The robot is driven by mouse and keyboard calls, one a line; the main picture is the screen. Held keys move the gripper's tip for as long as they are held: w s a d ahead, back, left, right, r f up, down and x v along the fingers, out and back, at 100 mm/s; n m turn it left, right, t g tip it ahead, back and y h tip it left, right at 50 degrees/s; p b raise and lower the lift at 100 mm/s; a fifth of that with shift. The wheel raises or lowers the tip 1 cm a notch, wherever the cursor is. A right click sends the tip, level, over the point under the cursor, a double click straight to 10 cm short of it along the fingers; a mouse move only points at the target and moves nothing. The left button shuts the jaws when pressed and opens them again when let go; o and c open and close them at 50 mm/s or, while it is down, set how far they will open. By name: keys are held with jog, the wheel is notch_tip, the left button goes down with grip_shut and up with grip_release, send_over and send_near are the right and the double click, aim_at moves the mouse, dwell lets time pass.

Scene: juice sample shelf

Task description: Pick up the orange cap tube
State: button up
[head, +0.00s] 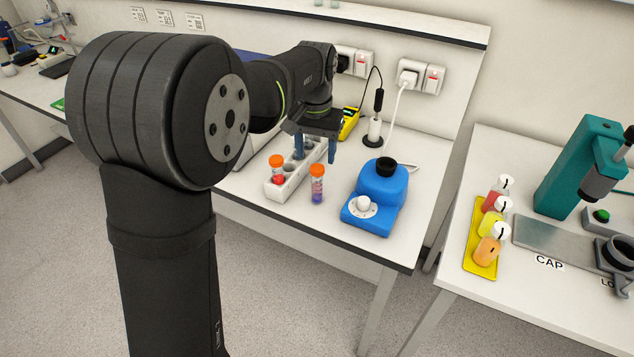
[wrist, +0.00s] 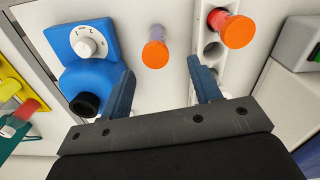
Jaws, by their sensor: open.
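Two tubes with orange caps are in view. One tube with purple contents (head: 317,186) stands upright on the bench in front of the rack; its cap shows in the wrist view (wrist: 155,54). The other tube, with red contents (head: 277,170), stands in the near end of the white rack (head: 279,193); its cap shows in the wrist view (wrist: 238,31). My gripper (head: 316,152) is open and empty, above the bench near the far part of the rack. In the wrist view, its blue fingers (wrist: 161,72) are spread, with the purple tube's cap beyond the gap between them.
A blue mixer (head: 376,195) with a black cup stands right of the purple tube. A yellow device (head: 349,123) and a white pen-like tool on a stand (head: 375,131) are behind. A separate bench at right holds a yellow tray (head: 481,262) of bottles and a teal machine (head: 577,170).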

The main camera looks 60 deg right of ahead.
aim_at(317, 167)
notch_tip(317, 167, down, 3)
jog(key=shift+r, duration=0.1)
jog(key=shift+s+a+f, duration=0.1)
jog(key=shift+s+f, duration=0.05)
jog(key=shift+f, duration=1.2)
jog(key=shift+s+a+f, duration=0.1)
jog(key=shift+s+f, duration=0.05)
jog(key=shift+f, duration=1.15)
jog(key=c, duration=1.1)
jog(key=shift+o, duration=0.2)
jog(key=shift+r, duration=0.15)
jog(key=shift+d+r, duration=0.1)
jog(key=shift+r, duration=0.5)
notch_tip(317, 167, up, 3)
jog(key=shift+f, duration=0.1)
jog(key=s+a+r, duration=0.3)
jog(key=s+r, duration=0.4)
jog(key=s, duration=0.4)
jog(key=s+d+r, duration=0.3)
jog(key=d+r, duration=0.2)
jog(key=d, duration=0.6)
jog(key=shift+d+r, duration=0.3)
jog(key=shift+r, duration=0.1)
